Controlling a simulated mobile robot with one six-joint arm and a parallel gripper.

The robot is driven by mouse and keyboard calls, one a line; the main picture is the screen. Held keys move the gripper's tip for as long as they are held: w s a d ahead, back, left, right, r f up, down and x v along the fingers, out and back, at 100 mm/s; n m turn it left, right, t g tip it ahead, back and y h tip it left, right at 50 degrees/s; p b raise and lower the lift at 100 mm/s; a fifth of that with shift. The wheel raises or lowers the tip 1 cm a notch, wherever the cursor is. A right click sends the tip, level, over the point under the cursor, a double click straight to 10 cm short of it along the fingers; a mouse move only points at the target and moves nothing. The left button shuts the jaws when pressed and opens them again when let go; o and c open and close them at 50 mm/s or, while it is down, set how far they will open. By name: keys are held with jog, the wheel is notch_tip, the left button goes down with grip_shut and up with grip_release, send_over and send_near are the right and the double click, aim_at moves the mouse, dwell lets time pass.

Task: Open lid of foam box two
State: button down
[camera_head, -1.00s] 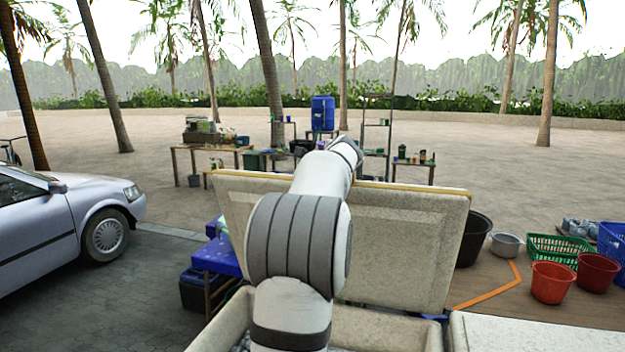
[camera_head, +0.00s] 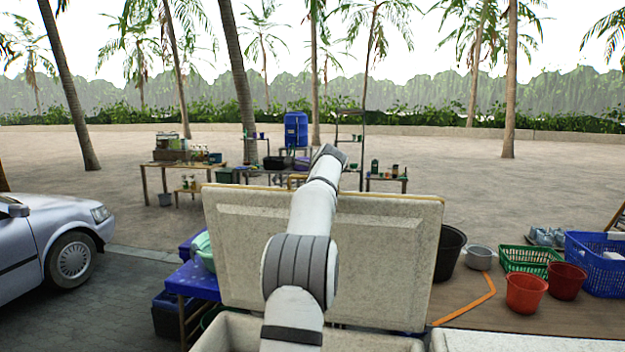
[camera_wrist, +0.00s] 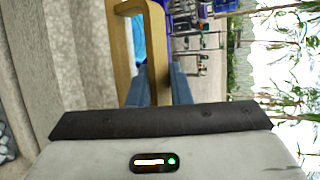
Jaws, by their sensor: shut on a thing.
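A pale speckled foam box (camera_head: 380,342) shows its rim at the bottom of the head view. Its lid (camera_head: 385,255) stands raised, close to upright, behind the box opening. My arm reaches up in front of the lid and over its top edge, and my gripper is hidden in that view. In the wrist view, my gripper (camera_wrist: 160,88) is shut on a tan loop handle (camera_wrist: 158,50), its dark blue fingers on either side. The lid also shows there as a pale slab (camera_wrist: 88,50) left of the handle. The box's contents are mostly hidden.
Another pale box top (camera_head: 520,342) lies at the lower right. Blue crates (camera_head: 190,280) stand left of the lid. A black tub (camera_head: 449,252), red buckets (camera_head: 525,292) and baskets (camera_head: 530,259) stand to the right. A car (camera_head: 50,245) is at the left.

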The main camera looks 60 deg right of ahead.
jog(key=shift+r, duration=0.2)
jog(key=c, duration=1.5)
grip_release()
jog(key=shift+a, duration=0.15)
jog(key=shift+o, duration=0.8)
jog(key=shift+f, duration=0.1)
jog(key=b+v, duration=0.3)
jog(key=v, duration=0.4)
jog(key=shift+s+a, duration=0.25)
